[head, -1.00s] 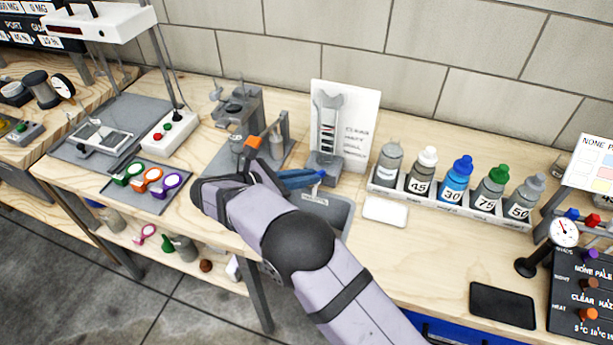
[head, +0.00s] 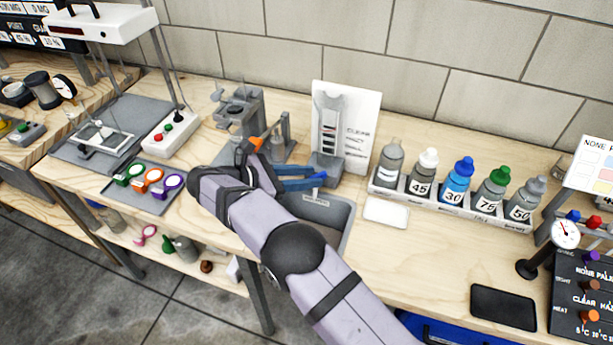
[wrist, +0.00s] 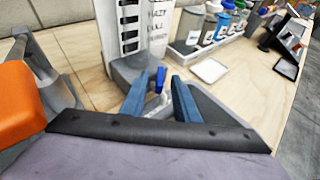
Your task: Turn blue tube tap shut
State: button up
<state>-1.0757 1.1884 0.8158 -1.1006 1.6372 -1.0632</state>
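The blue tap (wrist: 160,80) is a small bright blue handle. It sits above a pale tube piece (wrist: 154,102) at the front of a grey stand (wrist: 137,66) with an upright white panel. My gripper (wrist: 160,84) has two blue fingers. They are apart in the wrist view, with the tap between them near the tips; I see a gap on both sides. In the head view my gripper (head: 325,179) reaches right to the foot of the stand (head: 326,164), over a grey bin. There the fingertips largely hide the tap, and contact cannot be told.
The grey bin (head: 346,222) is set into the bench below the fingers. An orange piece (head: 256,143) by a grey fixture is close beside my wrist. A white dish (head: 386,212) and a rack of bottles (head: 450,207) stand to the right.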

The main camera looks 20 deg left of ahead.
jog(key=b+v, duration=0.1)
jog(key=v, duration=0.6)
dwell(0.6)
jog(key=shift+s+a, duration=0.1)
